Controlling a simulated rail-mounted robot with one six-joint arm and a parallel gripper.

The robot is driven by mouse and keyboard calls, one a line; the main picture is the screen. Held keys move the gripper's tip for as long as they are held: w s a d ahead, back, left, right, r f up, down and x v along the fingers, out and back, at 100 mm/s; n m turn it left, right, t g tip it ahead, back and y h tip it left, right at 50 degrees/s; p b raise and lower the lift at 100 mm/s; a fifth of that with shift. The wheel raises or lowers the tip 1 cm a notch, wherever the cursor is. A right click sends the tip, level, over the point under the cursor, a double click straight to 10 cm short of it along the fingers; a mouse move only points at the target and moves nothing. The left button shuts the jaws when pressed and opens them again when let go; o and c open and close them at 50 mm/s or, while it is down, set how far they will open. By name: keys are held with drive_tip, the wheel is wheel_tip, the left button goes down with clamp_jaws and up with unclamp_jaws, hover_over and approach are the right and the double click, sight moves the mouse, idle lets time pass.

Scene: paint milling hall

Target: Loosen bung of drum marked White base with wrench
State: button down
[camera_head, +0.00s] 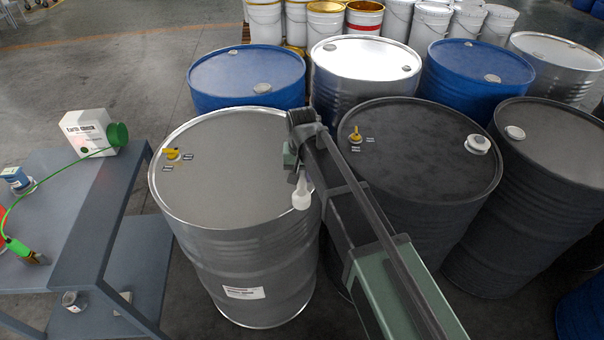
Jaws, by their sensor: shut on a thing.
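A steel drum with a bare grey lid (232,190) stands left of centre, upright, with a white label (243,293) too small to read. My gripper (299,166) is over the right part of this lid, partly hidden by my arm. It is shut on a pale tool, seemingly the wrench (301,197), whose rounded end hangs down near the lid's right rim. I cannot tell whether it touches a bung; any bung there is hidden. A yellow fitting (172,154) sits at the lid's left.
A dark-lidded drum (420,160) with a white bung (478,144) stands close on the right, with another dark drum (555,150) beyond. Blue and steel drums stand behind. A grey cart (70,215) at left carries a white box (90,130). Floor is open at back left.

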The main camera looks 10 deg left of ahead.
drive_tip(key=shift+f+b, duration=1.15)
drive_tip(key=shift+f, duration=0.1)
idle(0.5)
drive_tip(key=shift+w+d+n, duration=0.25)
drive_tip(key=shift+d+n, duration=0.55)
drive_tip(key=shift+d, duration=0.3)
drive_tip(key=shift+w+d+n, duration=0.25)
drive_tip(key=shift+d+n, duration=0.15)
drive_tip(key=shift+d, duration=0.05)
drive_tip(key=shift+w+d+n, duration=0.2)
drive_tip(key=shift+d+n, duration=0.2)
drive_tip(key=shift+d, duration=0.05)
drive_tip(key=shift+w+d+n, duration=0.65)
drive_tip(key=shift+d+n, duration=0.15)
drive_tip(key=shift+d, duration=0.1)
drive_tip(key=shift+w+d+n, duration=0.6)
drive_tip(key=shift+d+n, duration=0.2)
drive_tip(key=shift+d, duration=0.1)
drive_tip(key=shift+w+d+n, duration=0.7)
drive_tip(key=shift+w+n, duration=0.1)
drive_tip(key=shift+w, duration=0.05)
drive_tip(key=shift+w+d+n, duration=0.65)
drive_tip(key=shift+w+n, duration=0.15)
drive_tip(key=shift+w, duration=0.05)
